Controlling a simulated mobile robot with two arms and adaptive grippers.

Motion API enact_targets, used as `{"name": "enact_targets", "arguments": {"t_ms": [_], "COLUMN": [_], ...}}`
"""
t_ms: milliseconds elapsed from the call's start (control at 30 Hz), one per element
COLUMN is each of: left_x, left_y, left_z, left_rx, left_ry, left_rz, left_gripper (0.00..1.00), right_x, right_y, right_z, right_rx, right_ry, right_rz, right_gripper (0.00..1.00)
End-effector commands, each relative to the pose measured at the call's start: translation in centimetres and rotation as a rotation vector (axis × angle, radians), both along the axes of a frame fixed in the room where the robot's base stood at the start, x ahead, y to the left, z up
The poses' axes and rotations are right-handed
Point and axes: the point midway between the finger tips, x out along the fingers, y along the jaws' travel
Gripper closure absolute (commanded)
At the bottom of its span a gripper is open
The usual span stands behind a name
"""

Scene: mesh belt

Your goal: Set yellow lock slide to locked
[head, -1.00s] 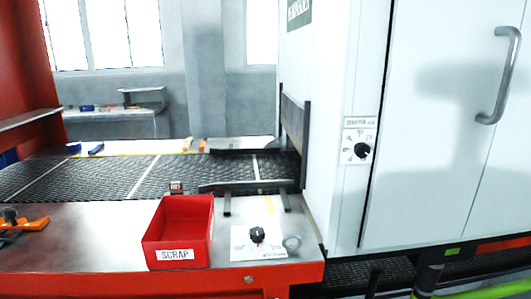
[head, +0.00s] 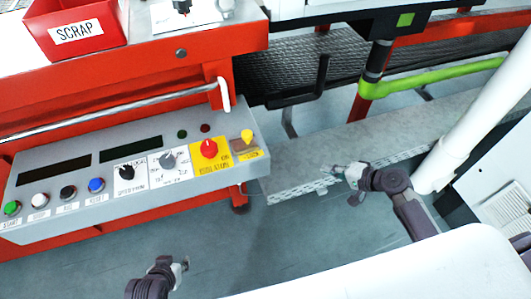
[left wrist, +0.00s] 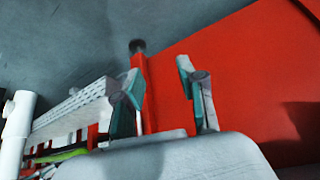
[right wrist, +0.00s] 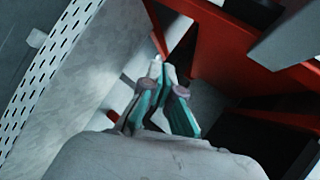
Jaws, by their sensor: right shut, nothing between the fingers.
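The yellow lock slide (head: 247,137) is a small yellow knob on a tan and yellow plate at the right end of the grey control panel (head: 95,203). Its lettering is too small to read. It sits just right of the red isolator knob (head: 209,148). My left gripper (head: 184,264) is below and in front of the panel, apart from it. In the left wrist view its fingers (left wrist: 161,80) are spread with nothing between them. My right gripper (head: 338,170) is right of the panel, clear of the slide. In the right wrist view its fingers (right wrist: 163,70) are closed together and empty.
The panel also carries black (head: 127,172) and grey (head: 168,160) selector knobs and several push buttons at left. A metal rail (head: 120,115) runs above it. The red scrap bin (head: 75,30) stands on the bench. A perforated grey step (head: 300,188) lies at right.

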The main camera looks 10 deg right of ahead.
Motion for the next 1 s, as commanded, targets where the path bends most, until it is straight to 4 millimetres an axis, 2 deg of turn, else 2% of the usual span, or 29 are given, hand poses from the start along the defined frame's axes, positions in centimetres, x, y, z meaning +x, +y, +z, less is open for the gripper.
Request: {"name": "enact_targets", "arguments": {"t_ms": [33, 67, 100, 200, 333, 433, 567, 1000], "left_x": [0.8, 1.0, 1.2, 1.2, 0.8, 0.6, 0.8, 1.5], "left_y": [-0.2, -0.2, -0.2, -0.3, -0.2, -0.2, -0.3, -0.5], "left_z": [0.7, 1.9, 3.4, 6.7, 9.6, 10.6, 11.1, 11.5], "left_rx": [-0.009, -0.012, -0.017, -0.027, -0.033, -0.036, -0.039, -0.049], "left_ry": [-0.046, -0.068, -0.094, -0.147, -0.187, -0.200, -0.214, -0.253], "left_rz": [0.001, 0.001, 0.002, 0.002, 0.002, 0.002, 0.002, -0.002], "left_gripper": [0.60, 0.60, 0.60, 0.60, 0.60, 0.60, 0.60, 0.60], "right_x": [1.3, 1.6, 1.6, 0.6, -1.2, -1.9, -1.4, 3.2], "right_y": [0.9, 1.6, 2.5, 4.7, 6.4, 7.1, 8.2, 15.8], "right_z": [2.6, 4.8, 7.7, 13.7, 18.4, 19.8, 20.3, 20.3], "right_rx": [0.093, 0.149, 0.217, 0.351, 0.448, 0.477, 0.483, 0.483], "right_ry": [-0.072, -0.105, -0.145, -0.217, -0.264, -0.276, -0.278, -0.280], "right_rz": [0.042, 0.070, 0.113, 0.225, 0.334, 0.369, 0.376, 0.372], "right_gripper": [1.00, 1.00, 1.00, 1.00, 1.00, 1.00, 1.00, 1.00]}}
